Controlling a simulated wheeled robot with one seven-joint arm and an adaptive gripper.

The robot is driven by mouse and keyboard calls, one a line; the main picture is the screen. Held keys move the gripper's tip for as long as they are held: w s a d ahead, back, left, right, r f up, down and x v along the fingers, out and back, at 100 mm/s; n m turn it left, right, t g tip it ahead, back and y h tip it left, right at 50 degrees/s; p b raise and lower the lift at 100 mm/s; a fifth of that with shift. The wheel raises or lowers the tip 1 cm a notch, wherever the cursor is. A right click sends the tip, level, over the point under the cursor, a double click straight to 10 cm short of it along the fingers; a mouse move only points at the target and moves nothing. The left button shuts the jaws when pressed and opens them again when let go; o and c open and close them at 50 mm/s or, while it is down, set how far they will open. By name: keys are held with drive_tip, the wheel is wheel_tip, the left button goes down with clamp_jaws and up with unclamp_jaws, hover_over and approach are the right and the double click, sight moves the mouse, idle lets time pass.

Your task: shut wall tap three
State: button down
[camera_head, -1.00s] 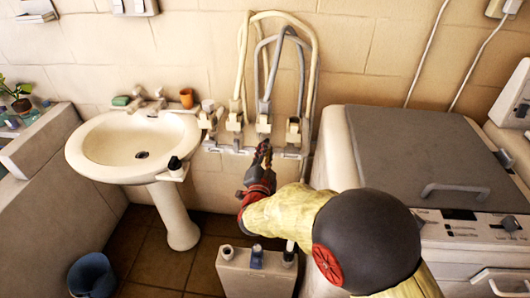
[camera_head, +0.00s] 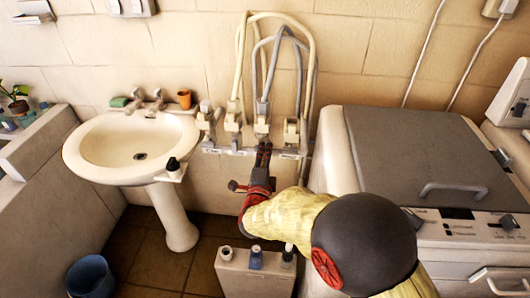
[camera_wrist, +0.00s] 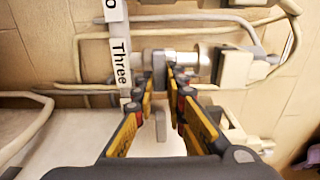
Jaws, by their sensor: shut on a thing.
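Wall tap three (camera_head: 262,126) is on the pipe on the wall, in the row of wall taps behind the basin's right side. In the wrist view its label "Three" (camera_wrist: 121,62) shows to the left of a metal tap body (camera_wrist: 195,58). My gripper (camera_head: 264,146) is at this tap from below and in front. In the wrist view my gripper (camera_wrist: 164,76) has its yellow and black fingers on either side of the grey tap handle (camera_wrist: 159,68) and is shut on it. The fingers partly hide the handle, and how far it is turned is hard to tell.
Neighbouring wall taps (camera_head: 233,122) and (camera_head: 291,131) stand close on both sides, with hoses (camera_head: 240,70) looping above. A white basin (camera_head: 110,165) is to the left and a washing machine (camera_head: 410,150) to the right. A box (camera_head: 250,280) stands on the floor below.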

drive_tip(key=shift+f, duration=0.15)
idle(0.4)
drive_tip(key=c, duration=1.8)
unclamp_jaws()
drive_tip(key=s, duration=0.4)
drive_tip(key=s+a, duration=0.1)
drive_tip(key=s, duration=0.3)
drive_tip(key=s+a, duration=0.1)
drive_tip(key=s, duration=0.2)
drive_tip(key=shift+s+a, duration=0.15)
drive_tip(key=shift+s, duration=0.25)
